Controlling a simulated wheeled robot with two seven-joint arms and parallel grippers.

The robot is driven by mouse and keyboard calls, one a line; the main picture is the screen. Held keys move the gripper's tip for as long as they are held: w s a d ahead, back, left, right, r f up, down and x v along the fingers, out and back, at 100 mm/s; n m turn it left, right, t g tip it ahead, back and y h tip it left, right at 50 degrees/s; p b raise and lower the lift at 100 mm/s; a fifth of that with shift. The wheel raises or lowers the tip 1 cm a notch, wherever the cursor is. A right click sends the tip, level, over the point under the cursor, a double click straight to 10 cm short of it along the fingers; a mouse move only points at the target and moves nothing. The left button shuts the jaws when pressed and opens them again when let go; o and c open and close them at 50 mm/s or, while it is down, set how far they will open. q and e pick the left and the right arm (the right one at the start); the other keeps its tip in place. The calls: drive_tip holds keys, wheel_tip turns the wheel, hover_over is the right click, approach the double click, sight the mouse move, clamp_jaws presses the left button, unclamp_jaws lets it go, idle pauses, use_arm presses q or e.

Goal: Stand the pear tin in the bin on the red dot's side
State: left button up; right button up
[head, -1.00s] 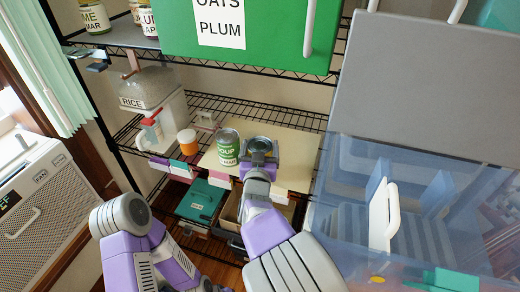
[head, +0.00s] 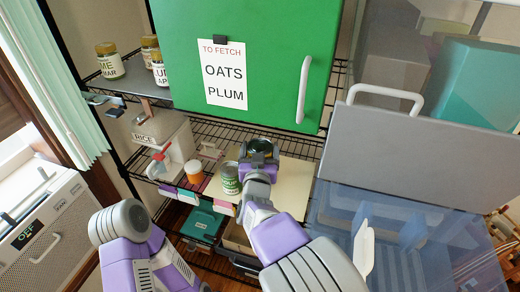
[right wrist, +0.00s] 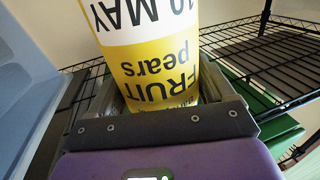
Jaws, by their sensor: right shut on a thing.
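My right gripper (head: 258,152) is shut on the pear tin, over the cream board on the wire shelf. In the head view only the tin's dark round top (head: 262,145) shows; the gripper hides the rest. In the right wrist view the pear tin (right wrist: 155,70) is yellow and white, reading "FRUIT pears" and "10 MAY", between the fingers. The lettering is upside down in that picture. A clear blue bin (head: 400,235) stands at the lower right. No red dot can be made out. My left arm is at the lower left; its gripper is out of view.
A green-topped soup tin (head: 230,178) stands just left of my right gripper on the cream board (head: 295,185). An orange-lidded jar (head: 194,171) and a rice dispenser (head: 160,140) are further left. A green door (head: 250,60) hangs above; a grey panel (head: 420,150) rises over the bin.

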drive_tip(key=shift+r, duration=0.35)
drive_tip(key=s+d+f+m+h, duration=0.1)
drive_tip(key=s+d+f+h, duration=0.1)
drive_tip(key=s+f, duration=0.3)
drive_tip(key=s+d+f+m+h, duration=0.1)
drive_tip(key=s+d+f+h, duration=0.1)
drive_tip(key=s+d+f, duration=0.3)
wheel_tip(320, 180, down, 4)
drive_tip(key=shift+s+r+m+g, duration=0.1)
drive_tip(key=shift+s+m+g, duration=0.3)
drive_tip(key=shift+s, duration=0.25)
drive_tip(key=shift+w, duration=0.1)
drive_tip(key=w+a+r+n+y, duration=0.1)
drive_tip(key=w+a+r, duration=0.1)
drive_tip(key=w+r, duration=0.1)
drive_tip(key=w+a+r+y, duration=0.1)
drive_tip(key=w+a+r, duration=0.1)
drive_tip(key=w+r, duration=0.2)
drive_tip(key=w+a+r+n+y, duration=0.1)
drive_tip(key=w+a+r, duration=0.2)
drive_tip(key=r, duration=0.3)
drive_tip(key=shift+w+r+n+t+y, duration=0.3)
drive_tip(key=shift+w+t+y, duration=0.1)
drive_tip(key=shift+w, duration=0.1)
wheel_tip(320, 180, down, 9)
drive_tip(key=b, duration=0.7)
drive_tip(key=shift+w+r+b, duration=0.1)
drive_tip(key=shift+b, duration=0.2)
drive_tip(key=shift+r, duration=0.2)
